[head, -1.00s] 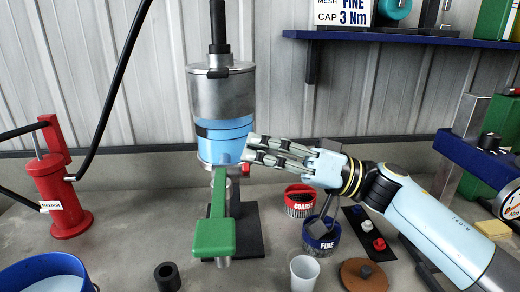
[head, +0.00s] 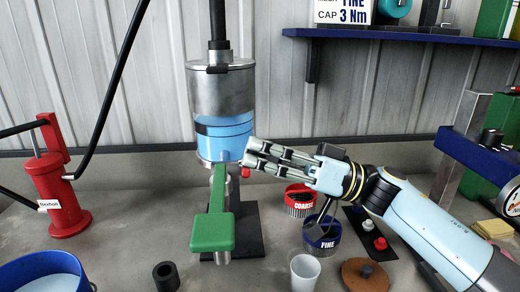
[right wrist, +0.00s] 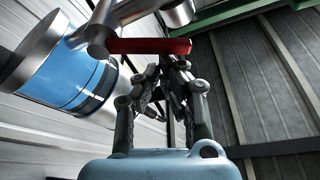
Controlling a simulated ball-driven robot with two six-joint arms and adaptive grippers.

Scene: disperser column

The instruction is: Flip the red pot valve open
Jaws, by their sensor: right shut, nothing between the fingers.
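The pot valve's red lever (right wrist: 150,46) lies across the upper middle of the right wrist view, below a metal fitting. In the head view only its small red end (head: 245,172) shows, at the lower right of the column's blue-banded pot (head: 226,138). My right gripper (head: 249,153) comes in from the right, its fingers shut and empty beside the pot's lower edge, just above the red end. In the right wrist view its fingertips (right wrist: 174,64) are close to the lever; I cannot tell whether they touch. My left gripper is not in view.
A green handle (head: 212,232) juts forward below the pot. The COARSE cup (head: 300,205) and FINE cup (head: 322,240) stand under my right arm, near a clear beaker (head: 304,272). A red pump (head: 60,190) stands left. A blue shelf (head: 400,37) hangs at upper right.

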